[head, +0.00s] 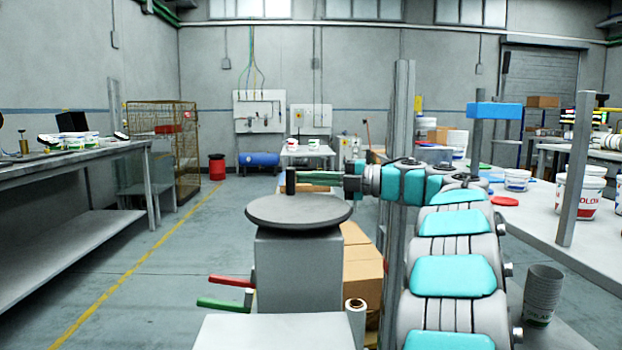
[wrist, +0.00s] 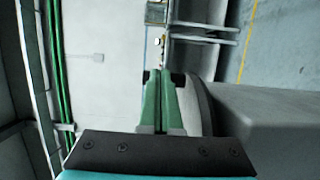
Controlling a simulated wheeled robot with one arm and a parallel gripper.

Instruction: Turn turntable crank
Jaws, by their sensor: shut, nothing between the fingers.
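The turntable is a round grey disc (head: 298,210) on a grey pedestal (head: 298,270). Its crank handle is a short black upright peg (head: 290,181) at the disc's top. My gripper (head: 300,178) reaches in from the right, just above the disc, with its green fingertips at the peg. In the wrist view my gripper (wrist: 161,75) has its green fingers together, with nothing between them. The black peg (wrist: 178,77) shows on both sides of the fingertips there, partly hidden by them. I cannot tell whether they touch it. The disc (wrist: 202,105) shows beside the fingers.
A red lever (head: 231,281) and a green lever (head: 222,304) stick out left of the pedestal. Cardboard boxes (head: 362,265) stand behind it. A worktable with tubs (head: 580,190) is on the right, a long bench (head: 75,165) on the left. The floor between bench and pedestal is clear.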

